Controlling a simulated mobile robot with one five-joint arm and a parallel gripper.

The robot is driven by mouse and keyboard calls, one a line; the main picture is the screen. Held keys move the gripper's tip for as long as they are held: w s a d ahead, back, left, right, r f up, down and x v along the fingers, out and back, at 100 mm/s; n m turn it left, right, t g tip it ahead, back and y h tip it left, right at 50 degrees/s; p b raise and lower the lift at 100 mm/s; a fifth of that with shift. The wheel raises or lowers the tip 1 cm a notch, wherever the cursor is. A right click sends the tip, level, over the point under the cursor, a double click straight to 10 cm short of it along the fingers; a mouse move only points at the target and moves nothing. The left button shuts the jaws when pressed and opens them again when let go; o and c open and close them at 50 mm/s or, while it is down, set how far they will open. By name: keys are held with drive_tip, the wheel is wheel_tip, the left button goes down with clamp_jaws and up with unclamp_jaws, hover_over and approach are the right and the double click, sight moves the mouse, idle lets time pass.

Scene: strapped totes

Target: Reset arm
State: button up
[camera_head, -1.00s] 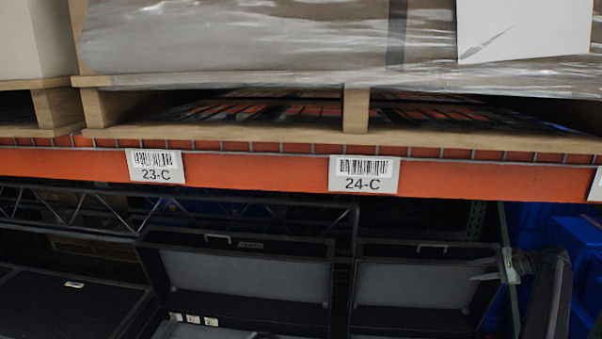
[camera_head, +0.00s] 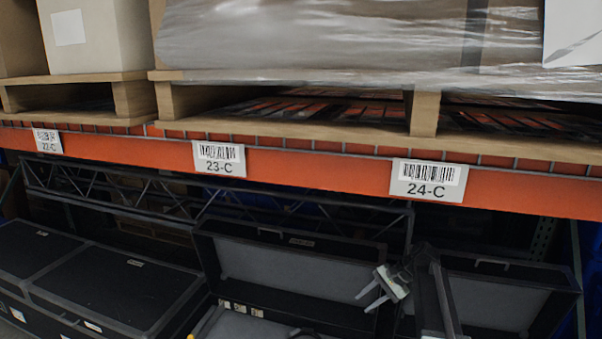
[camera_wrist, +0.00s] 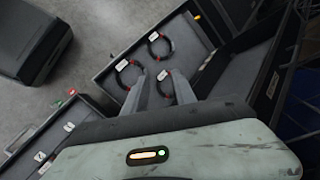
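My gripper (camera_head: 366,298) is in front of the open black cases in the head view, near the gap between two of them. Its two pale fingers are spread apart with nothing between them. The fingers also show in the wrist view (camera_wrist: 158,76), pointing toward a grey-lined open case (camera_wrist: 105,79). In that case lie black rings with white tags, one at the upper middle (camera_wrist: 160,45) and one at the left (camera_wrist: 129,73). Another ring (camera_wrist: 167,84) shows near the fingers; whether they touch it I cannot tell.
An orange rack beam (camera_head: 300,170) with bin labels spans the head view above my gripper, carrying wooden pallets (camera_head: 424,113). Closed black cases (camera_head: 115,285) stand at the left. In the wrist view, a dark rounded box (camera_wrist: 35,40) and grey floor (camera_wrist: 90,30) lie upper left.

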drive_tip(key=s+a+f+n+g+h, duration=0.1)
drive_tip(key=s+a+f+n+h, duration=0.15)
drive_tip(key=s+a, duration=0.4)
drive_tip(key=s+a+f+n+g+h, duration=0.1)
drive_tip(key=s+a+f+n+h, duration=0.2)
drive_tip(key=s, duration=0.7)
drive_tip(key=s+d+n, duration=0.1)
drive_tip(key=s+d+n+h, duration=0.1)
drive_tip(key=d, duration=0.1)
drive_tip(key=d+n+h, duration=0.1)
drive_tip(key=shift+s+d+r+n+t, duration=0.15)
drive_tip(key=shift+s+d+n+t, duration=0.15)
drive_tip(key=shift+s+t, duration=0.1)
idle(0.5)
